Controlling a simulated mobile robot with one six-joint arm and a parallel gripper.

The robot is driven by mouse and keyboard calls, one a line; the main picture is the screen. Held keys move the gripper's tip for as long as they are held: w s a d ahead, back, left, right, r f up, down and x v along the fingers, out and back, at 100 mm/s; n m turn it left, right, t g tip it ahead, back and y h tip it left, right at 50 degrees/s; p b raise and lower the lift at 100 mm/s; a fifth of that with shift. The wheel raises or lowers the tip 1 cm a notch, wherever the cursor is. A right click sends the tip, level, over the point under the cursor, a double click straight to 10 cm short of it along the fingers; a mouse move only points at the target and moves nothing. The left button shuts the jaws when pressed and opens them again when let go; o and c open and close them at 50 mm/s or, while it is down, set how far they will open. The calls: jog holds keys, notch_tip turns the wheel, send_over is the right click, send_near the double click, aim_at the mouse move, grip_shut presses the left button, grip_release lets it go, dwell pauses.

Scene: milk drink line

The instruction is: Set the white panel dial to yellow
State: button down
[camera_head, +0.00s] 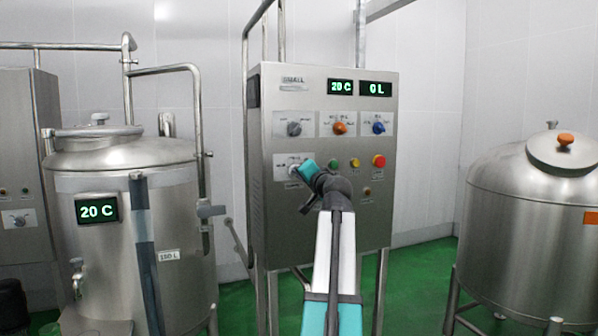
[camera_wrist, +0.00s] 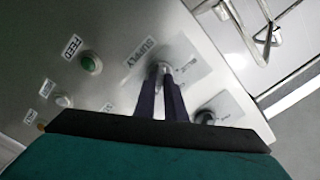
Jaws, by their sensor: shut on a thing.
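The steel control panel (camera_head: 265,225) stands in the middle of the head view. A pale dial (camera_head: 293,168) sits on a white plate at its lower left, partly hidden by my gripper (camera_head: 297,170). In the wrist view the pale dial (camera_wrist: 164,67) sits beside a "SUPPLY" label. The two dark fingers of my gripper (camera_wrist: 163,88) are closed on it from both sides. The setting the dial points to is hidden, and I cannot read any yellow mark around it.
Above are a grey dial (camera_head: 293,128), an orange dial (camera_head: 339,128) and a blue dial (camera_head: 378,127). A green button (camera_head: 333,163), yellow button (camera_head: 354,163) and red button (camera_head: 379,160) are to the right. Steel tanks (camera_head: 135,240) (camera_head: 515,220) flank the panel.

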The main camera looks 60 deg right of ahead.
jog(key=shift+w+a+m+p, duration=0.1)
jog(key=shift+w+m+p, duration=0.2)
jog(key=shift+m, duration=0.4)
jog(key=c, duration=2.1)
grip_release()
jog(key=shift+o, duration=1.4)
jog(key=shift+w+f, duration=0.1)
jog(key=shift+w, duration=0.05)
jog(key=b+v, duration=0.2)
jog(key=v, duration=1.2)
jog(key=shift+b, duration=0.3)
